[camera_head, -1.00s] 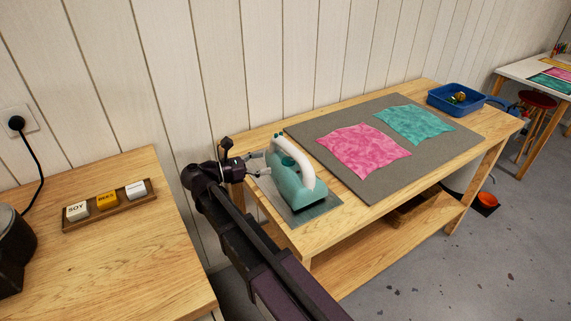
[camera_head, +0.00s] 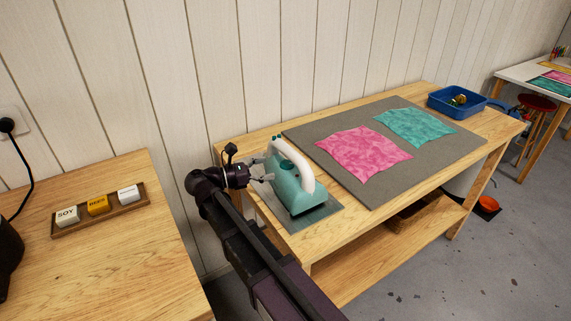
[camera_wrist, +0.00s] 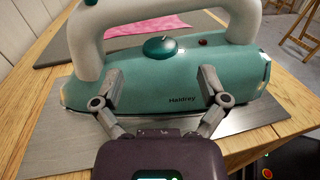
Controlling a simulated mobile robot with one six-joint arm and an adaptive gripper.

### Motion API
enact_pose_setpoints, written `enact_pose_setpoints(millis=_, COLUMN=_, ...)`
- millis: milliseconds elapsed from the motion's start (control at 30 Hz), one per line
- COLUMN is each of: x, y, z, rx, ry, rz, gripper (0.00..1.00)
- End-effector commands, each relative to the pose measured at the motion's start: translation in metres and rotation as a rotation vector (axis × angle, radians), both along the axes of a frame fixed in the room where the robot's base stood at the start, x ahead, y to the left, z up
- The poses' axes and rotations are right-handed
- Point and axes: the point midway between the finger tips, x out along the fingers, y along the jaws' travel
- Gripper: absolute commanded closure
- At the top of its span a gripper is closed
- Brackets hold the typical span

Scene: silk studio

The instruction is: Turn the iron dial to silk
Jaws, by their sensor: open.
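The teal iron (camera_head: 293,191) with a white handle stands on a grey metal plate (camera_head: 319,217) at the near left end of the wooden table. It fills much of the wrist view (camera_wrist: 180,80). Its dark green dial (camera_wrist: 160,47) sits on top of the body, under the handle, with a small red spot to its right. The dial's markings cannot be read. My gripper (camera_wrist: 163,88) is open, its fingers spread in front of the iron's near side, below the dial. In the head view my gripper (camera_head: 267,172) is at the iron's left side. Contact cannot be told.
A grey mat (camera_head: 388,117) with pink (camera_head: 362,152) and teal cloths (camera_head: 415,127) lies right of the iron. A blue bin (camera_head: 457,103) is at the far end. A side table (camera_head: 120,240) at left holds a tray of lettered blocks (camera_head: 98,211).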

Motion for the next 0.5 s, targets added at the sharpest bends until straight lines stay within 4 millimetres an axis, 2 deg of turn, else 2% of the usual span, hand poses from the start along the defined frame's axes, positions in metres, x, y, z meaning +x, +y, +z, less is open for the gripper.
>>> enact_pose_setpoints(millis=300, x=0.013, y=-0.035, z=0.000, rx=0.000, ry=0.000, rz=-0.001, gripper=0.07)
enact_pose_setpoints(millis=500, x=0.020, y=-0.050, z=0.000, rx=0.000, ry=0.000, rz=0.001, gripper=0.07)
